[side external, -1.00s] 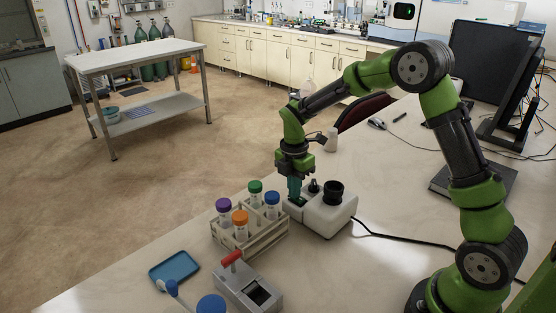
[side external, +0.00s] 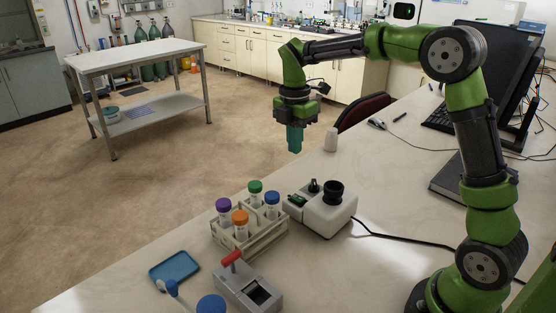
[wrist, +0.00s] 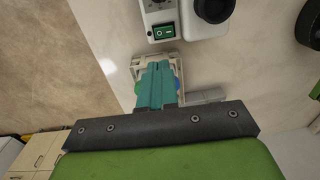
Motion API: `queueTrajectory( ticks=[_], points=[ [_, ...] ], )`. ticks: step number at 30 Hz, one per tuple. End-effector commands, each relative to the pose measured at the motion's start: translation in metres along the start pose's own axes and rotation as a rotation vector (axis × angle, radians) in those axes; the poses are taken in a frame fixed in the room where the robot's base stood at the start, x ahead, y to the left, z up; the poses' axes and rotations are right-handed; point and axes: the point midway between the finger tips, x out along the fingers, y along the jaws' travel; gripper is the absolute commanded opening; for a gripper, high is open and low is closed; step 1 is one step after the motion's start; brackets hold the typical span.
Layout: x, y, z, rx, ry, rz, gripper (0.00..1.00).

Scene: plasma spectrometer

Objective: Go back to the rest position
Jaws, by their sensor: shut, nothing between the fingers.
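My gripper (side external: 295,140) hangs in the air above the bench, pointing down, with its teal fingers shut and nothing between them. In the wrist view the shut fingers (wrist: 155,84) show in the middle. Below my gripper stands a small white device (side external: 327,219) with a black round eyepiece-like part (side external: 334,191), a small black knob and a green rocker switch (side external: 298,199). The switch also shows in the wrist view (wrist: 164,32). My gripper is well clear of the device and touches nothing.
A tube rack (side external: 262,240) with several colour-capped tubes stands left of the device. A grey box with a red handle (side external: 247,287) and a blue tray (side external: 174,268) are in front. A white bottle (side external: 331,139), monitor and black book (side external: 448,179) are farther back. The air around my gripper is free.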

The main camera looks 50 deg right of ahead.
Motion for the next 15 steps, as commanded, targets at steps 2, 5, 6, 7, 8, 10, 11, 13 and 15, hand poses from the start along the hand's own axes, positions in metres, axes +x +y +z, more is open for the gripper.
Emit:
queueTrajectory(
  ticks=[2, 5, 6, 7, 8, 10, 11, 13, 15],
  points=[
    [-0.004, 0.0, 0.0, 0.011, 0.0, 0.001, 0.0],
    [-0.006, 0.002, 0.001, 0.087, -0.004, 0.012, 0.0],
    [-0.004, 0.003, 0.0, 0.144, -0.001, 0.017, 0.0],
    [0.0, 0.003, 0.0, 0.196, 0.001, 0.018, 0.0],
    [0.004, 0.001, -0.001, 0.257, 0.005, 0.016, 0.0],
    [0.009, -0.007, -0.004, 0.42, 0.018, 0.029, 0.0],
    [0.009, -0.012, -0.006, 0.498, 0.026, 0.04, 0.0],
    [0.004, -0.025, -0.012, 0.678, 0.051, 0.071, 0.0],
    [-0.002, -0.042, -0.018, 0.861, 0.088, 0.105, 0.0]
  ],
)
